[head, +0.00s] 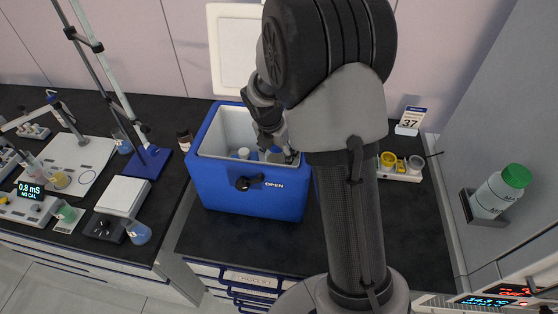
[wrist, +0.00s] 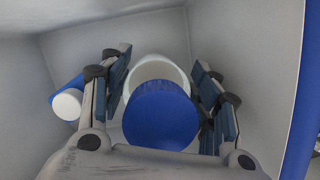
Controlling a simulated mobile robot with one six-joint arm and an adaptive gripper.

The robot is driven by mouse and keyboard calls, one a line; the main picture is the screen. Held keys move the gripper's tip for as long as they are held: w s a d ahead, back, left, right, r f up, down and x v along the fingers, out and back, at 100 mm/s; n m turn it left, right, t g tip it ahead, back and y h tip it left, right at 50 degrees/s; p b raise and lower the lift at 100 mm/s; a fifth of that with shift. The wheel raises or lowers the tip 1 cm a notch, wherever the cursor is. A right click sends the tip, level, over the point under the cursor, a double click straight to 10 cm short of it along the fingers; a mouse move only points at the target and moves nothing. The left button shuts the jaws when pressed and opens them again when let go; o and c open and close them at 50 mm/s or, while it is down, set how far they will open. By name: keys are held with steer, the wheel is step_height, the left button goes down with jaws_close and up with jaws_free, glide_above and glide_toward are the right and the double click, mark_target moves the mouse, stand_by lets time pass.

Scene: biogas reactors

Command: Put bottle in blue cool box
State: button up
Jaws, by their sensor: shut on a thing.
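The blue cool box (head: 252,196) stands open on the dark bench, its white lid (head: 233,45) raised at the back. My gripper (head: 277,150) reaches down into the box, near its right side. In the wrist view my gripper (wrist: 160,80) is shut on the bottle, with one finger at each side. The bottle (wrist: 160,115) shows its round blue cap towards the camera and a white body beyond it. Pale inner walls surround it. Whether its base touches the box floor cannot be told.
A blue cylinder with a white end (wrist: 67,104) lies left of my gripper in the box. A blue-based stand (head: 148,162) and a small dark bottle (head: 184,140) are to the left. A green-capped bottle (head: 498,191) sits in a wall holder at right.

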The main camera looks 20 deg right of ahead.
mark_target(279, 160)
steer(key=shift+f+b, duration=0.5)
steer(key=shift+f, duration=1.15)
steer(key=shift+f, duration=0.2)
steer(key=o, duration=1.2)
steer(key=shift+o, duration=0.2)
